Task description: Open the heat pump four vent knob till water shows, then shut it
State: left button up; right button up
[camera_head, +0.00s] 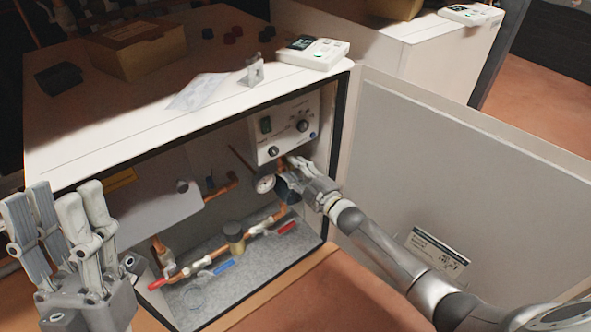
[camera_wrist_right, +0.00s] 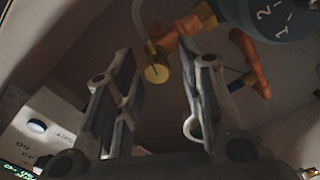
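The open heat pump cabinet (camera_head: 190,118) stands in the middle of the head view. My right gripper (camera_head: 298,166) reaches inside it, below the control panel and beside a round gauge (camera_head: 264,184). In the right wrist view, a small round brass vent knob (camera_wrist_right: 156,73) with a slotted face shows between the fingertips of my right gripper (camera_wrist_right: 160,72). These fingers are spread, with a visible gap on both sides of the knob. The knob is hidden in the head view. I see no water at it. My left gripper (camera_head: 58,200) is raised at the left, empty, its fingers apart.
The open door (camera_head: 440,150) stands right of the opening. Copper pipes, red and blue valve handles (camera_head: 223,267) and a brass fitting (camera_head: 234,238) lie low inside. A box (camera_head: 138,48) and small items rest on top.

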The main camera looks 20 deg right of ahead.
jog(key=shift+r, duration=0.1)
jog(key=v, duration=1.2)
dwell(0.4)
